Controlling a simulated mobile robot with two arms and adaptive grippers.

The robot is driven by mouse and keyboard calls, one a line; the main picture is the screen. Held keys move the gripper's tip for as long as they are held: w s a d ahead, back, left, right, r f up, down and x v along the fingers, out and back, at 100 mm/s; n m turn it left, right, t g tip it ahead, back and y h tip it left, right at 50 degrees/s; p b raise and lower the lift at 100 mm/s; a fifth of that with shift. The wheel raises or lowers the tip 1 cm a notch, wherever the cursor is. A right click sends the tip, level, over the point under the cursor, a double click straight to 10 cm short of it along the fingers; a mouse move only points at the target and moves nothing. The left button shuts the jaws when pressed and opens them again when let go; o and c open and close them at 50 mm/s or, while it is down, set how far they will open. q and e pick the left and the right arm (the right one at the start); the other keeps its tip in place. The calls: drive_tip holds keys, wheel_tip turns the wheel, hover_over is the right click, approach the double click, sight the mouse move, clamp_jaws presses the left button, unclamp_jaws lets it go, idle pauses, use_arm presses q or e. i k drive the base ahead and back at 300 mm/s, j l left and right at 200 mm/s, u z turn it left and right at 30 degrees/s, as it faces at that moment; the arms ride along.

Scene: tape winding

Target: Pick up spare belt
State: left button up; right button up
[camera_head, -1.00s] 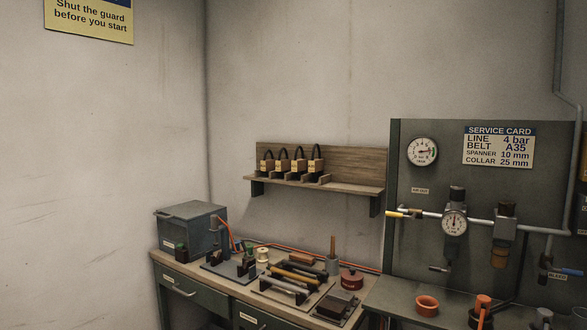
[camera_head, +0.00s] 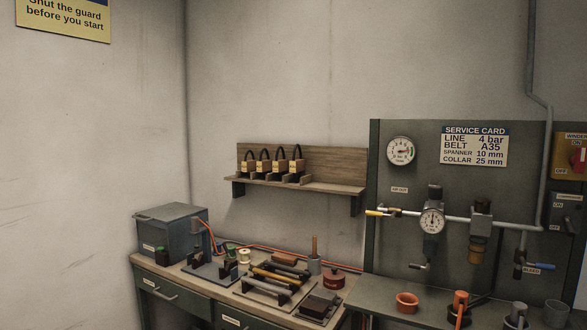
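Several black belts with tan card labels stand in a row on the wooden wall shelf (camera_head: 325,186); the rightmost belt (camera_head: 297,167) is at the shelf's middle. The label text is too small to read. The service card (camera_head: 475,146) on the grey panel reads "BELT A35". Neither of my grippers is in view.
The grey panel (camera_head: 390,190) to the right carries gauges and pipes. An orange ring (camera_head: 407,302) lies on the lower right bench.

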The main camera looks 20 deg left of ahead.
sight(295, 166)
drive_tip(key=i+j+z, duration=0.1)
drive_tip(key=i+j, duration=0.25)
drive_tip(key=j, duration=0.3)
drive_tip(key=i+j+z, duration=0.15)
drive_tip(key=i+j, duration=0.2)
drive_tip(key=j, duration=0.3)
drive_tip(key=i+j+z, duration=0.15)
drive_tip(key=j, duration=0.2)
